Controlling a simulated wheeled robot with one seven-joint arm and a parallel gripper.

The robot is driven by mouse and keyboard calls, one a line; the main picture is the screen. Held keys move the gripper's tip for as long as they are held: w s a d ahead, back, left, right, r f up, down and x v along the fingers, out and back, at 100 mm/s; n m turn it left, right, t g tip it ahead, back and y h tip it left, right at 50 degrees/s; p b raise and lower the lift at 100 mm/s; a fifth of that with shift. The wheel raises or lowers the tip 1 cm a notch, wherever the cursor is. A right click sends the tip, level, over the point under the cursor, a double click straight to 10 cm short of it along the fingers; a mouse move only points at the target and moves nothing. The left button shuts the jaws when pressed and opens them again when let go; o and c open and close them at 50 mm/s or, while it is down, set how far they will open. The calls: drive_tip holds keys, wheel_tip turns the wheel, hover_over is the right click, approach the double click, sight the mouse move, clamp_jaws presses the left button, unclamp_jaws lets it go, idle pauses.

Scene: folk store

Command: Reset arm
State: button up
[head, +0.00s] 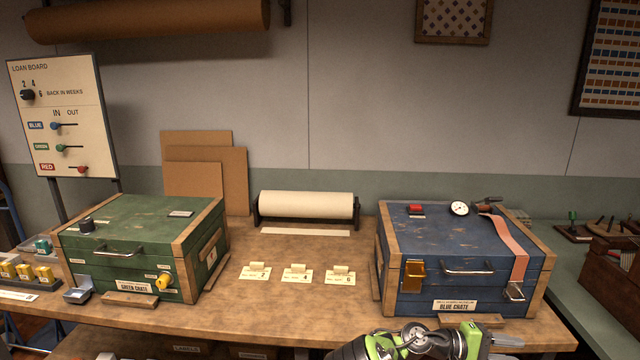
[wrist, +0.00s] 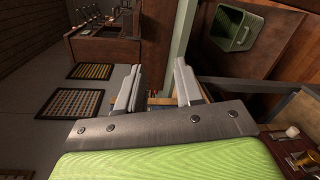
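My gripper (head: 507,341) is low at the right in the head view, in front of the table's front edge and below the blue crate (head: 458,289). My green and black arm runs along the bottom edge of that view. In the wrist view my gripper (wrist: 156,88) shows two grey fingers standing apart with a gap between them. Nothing is held between them. The gripper touches nothing that I can see.
The wooden table (head: 290,322) holds a green crate (head: 140,272) at left, a paper roll (head: 306,206) at back and several small tags in the middle. A loan board (head: 62,118) stands at far left. The wrist view shows a green bin (wrist: 236,28).

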drive_tip(key=s+a+r+t+y+p, duration=0.4)
drive_tip(key=s+a+r+y, duration=0.4)
drive_tip(key=s+a+r, duration=0.2)
drive_tip(key=s+a+r+m+t+y+p, duration=0.1)
drive_tip(key=s+a+r+t+y+p, duration=0.3)
drive_tip(key=a, duration=1.4)
drive_tip(key=s+r+y+p, duration=0.1)
drive_tip(key=s+r+y, duration=0.3)
drive_tip(key=s+r, duration=0.3)
drive_tip(key=shift+s+a+t, duration=0.4)
drive_tip(key=shift+s, duration=1.4)
